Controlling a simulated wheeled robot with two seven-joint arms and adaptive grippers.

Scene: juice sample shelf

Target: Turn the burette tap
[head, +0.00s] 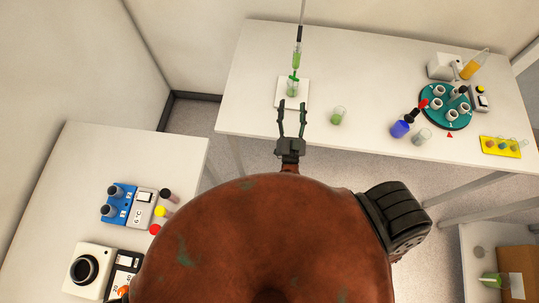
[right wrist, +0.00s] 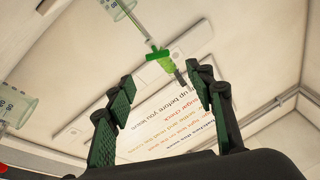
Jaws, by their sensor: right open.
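The burette (head: 297,55) stands upright at the back of the far table and holds green liquid. Its green tap (head: 293,77) is at the lower end, just above a small beaker (head: 292,89) on a white square base. The green tap also shows in the right wrist view (right wrist: 158,55), ahead of the fingers and apart from them. My right gripper (head: 292,106) is open and empty, its fingers pointing at the tap and beaker from the near side. In the right wrist view, both fingers (right wrist: 165,85) are spread wide with nothing between them. My left gripper is not in view.
A glass of green liquid (head: 338,116) stands right of the gripper. Further right are a blue bottle (head: 400,129), an empty beaker (head: 422,137), a teal carousel (head: 445,115) and a yellow rack (head: 500,147). A nearer left table holds a blue rack (head: 121,207) and devices.

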